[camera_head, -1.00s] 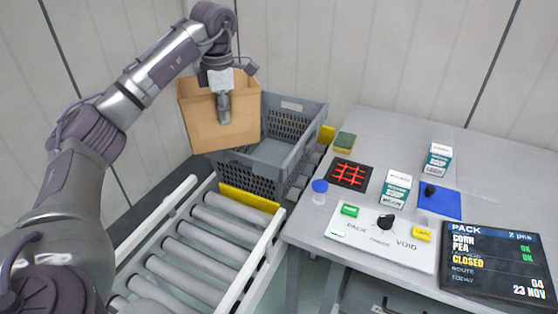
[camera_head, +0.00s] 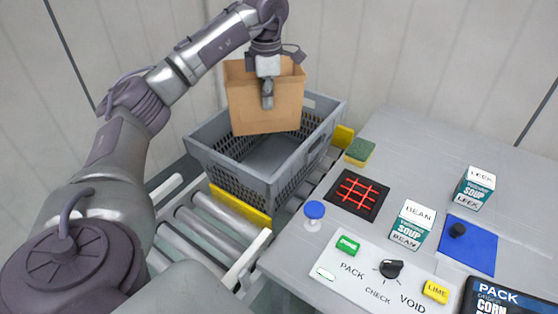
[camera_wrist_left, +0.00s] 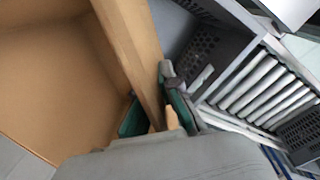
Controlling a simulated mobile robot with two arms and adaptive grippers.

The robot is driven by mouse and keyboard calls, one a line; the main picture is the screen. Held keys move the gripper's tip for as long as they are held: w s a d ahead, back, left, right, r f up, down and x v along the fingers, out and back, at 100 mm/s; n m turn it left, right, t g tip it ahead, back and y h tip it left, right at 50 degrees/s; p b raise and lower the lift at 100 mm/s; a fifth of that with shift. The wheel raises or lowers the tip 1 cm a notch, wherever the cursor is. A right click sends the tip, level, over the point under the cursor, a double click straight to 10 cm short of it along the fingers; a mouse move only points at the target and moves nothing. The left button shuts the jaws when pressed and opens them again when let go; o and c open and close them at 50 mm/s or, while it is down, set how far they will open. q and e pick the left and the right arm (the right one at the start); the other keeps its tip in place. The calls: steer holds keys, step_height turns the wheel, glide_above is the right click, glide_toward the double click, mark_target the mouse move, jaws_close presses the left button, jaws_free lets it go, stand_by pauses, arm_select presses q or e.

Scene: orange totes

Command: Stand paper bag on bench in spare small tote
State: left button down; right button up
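The brown paper bag (camera_head: 262,108) is upright and open at the top. My left gripper (camera_head: 267,98) is shut on its near wall and holds it over the grey tote (camera_head: 232,184) on the roller conveyor. In the left wrist view the bag (camera_wrist_left: 45,85) fills the left side, with its wall between the fingers of the gripper (camera_wrist_left: 155,115). The bag hides part of the tote's far side; the tote floor that shows is bare. Whether the bag's bottom touches the tote cannot be told. My right gripper is not in view.
Right of the tote is a bench (camera_head: 400,150) with a sponge (camera_head: 360,150), a black mat with a red grid (camera_head: 357,194), a blue-capped jar (camera_head: 314,215), BEAN (camera_head: 410,225) and LEEK (camera_head: 474,187) cartons, a blue pad (camera_head: 470,246) and a control panel (camera_head: 370,275). Yellow stops (camera_head: 240,207) edge the conveyor.

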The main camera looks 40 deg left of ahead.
mark_target(269, 129)
arm_select(q)
step_height(269, 129, down, 8)
steer(key=b, duration=0.5)
steer(key=shift+w+f, duration=0.1)
steer(key=shift+f, duration=0.1)
step_height(269, 129, down, 10)
steer(key=shift+f, duration=0.15)
steer(key=shift+f, duration=0.4)
steer(key=c, duration=1.3)
jaws_free()
